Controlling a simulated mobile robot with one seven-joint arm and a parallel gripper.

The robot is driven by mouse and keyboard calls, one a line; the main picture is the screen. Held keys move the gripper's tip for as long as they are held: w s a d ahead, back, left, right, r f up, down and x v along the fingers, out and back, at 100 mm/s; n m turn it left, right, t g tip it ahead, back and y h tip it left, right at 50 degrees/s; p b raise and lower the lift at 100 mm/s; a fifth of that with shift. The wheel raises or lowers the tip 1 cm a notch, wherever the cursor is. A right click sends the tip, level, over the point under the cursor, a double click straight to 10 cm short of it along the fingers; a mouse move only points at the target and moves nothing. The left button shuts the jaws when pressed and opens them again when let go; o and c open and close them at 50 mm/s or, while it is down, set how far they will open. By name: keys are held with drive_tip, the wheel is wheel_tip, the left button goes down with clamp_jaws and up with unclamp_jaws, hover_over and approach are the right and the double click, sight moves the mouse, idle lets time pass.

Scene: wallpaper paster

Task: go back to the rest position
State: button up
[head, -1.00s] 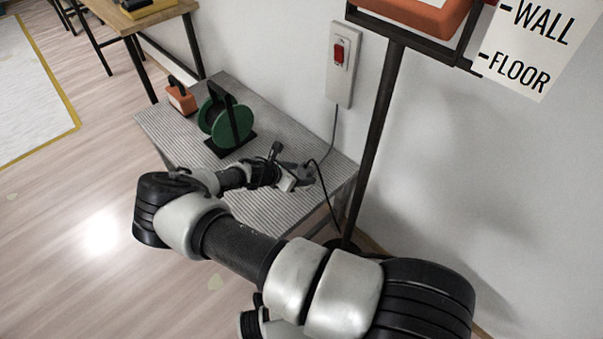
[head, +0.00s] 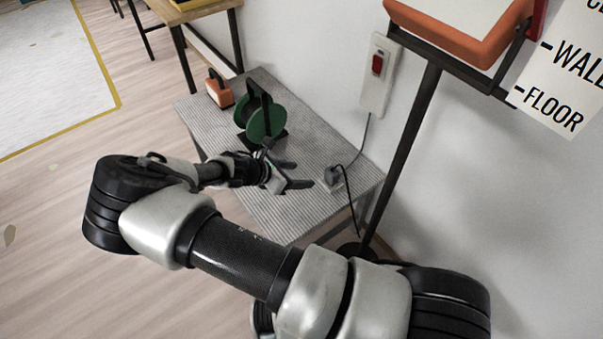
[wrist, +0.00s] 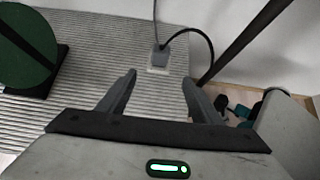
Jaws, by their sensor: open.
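My gripper (head: 303,174) is open and empty above the ribbed grey bench, with its two fingers apart. In the wrist view its fingers (wrist: 159,77) point toward a dark grey plug (wrist: 160,57) with a black cord, which sits on a small pale plate or socket. The plug also shows in the head view (head: 333,175), just beyond the fingertips and apart from them. My arm reaches across the lower middle of the head view.
The bench (head: 320,130) carries a green cable reel (head: 266,120) and an orange box (head: 219,93). A dark post (head: 405,150) stands at its right, holding an orange tray (head: 470,40). A red switch (head: 377,64) is on the wall. Floor (head: 50,230) at left is open.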

idle(0.3)
drive_tip(key=s+d+r+m+g+y, duration=0.1)
drive_tip(key=s+d+r+m+y, duration=0.2)
drive_tip(key=r+m, duration=0.5)
drive_tip(key=s+d+r+m+g+y, duration=0.1)
drive_tip(key=s+r+m+y, duration=0.2)
drive_tip(key=r, duration=0.8)
drive_tip(key=s+d+r+m+g+y, duration=0.25)
drive_tip(key=s+r+m, duration=0.3)
drive_tip(key=r, duration=0.45)
drive_tip(key=s+d+r+m+t, duration=0.55)
drive_tip(key=s+r+m, duration=0.35)
drive_tip(key=s+r, duration=0.45)
wheel_tip(320, 180, up, 20)
drive_tip(key=p, duration=2.1)
drive_tip(key=shift+w+d+f+n+g, duration=0.15)
drive_tip(key=shift+n+g, duration=0.2)
drive_tip(key=shift+g, duration=0.05)
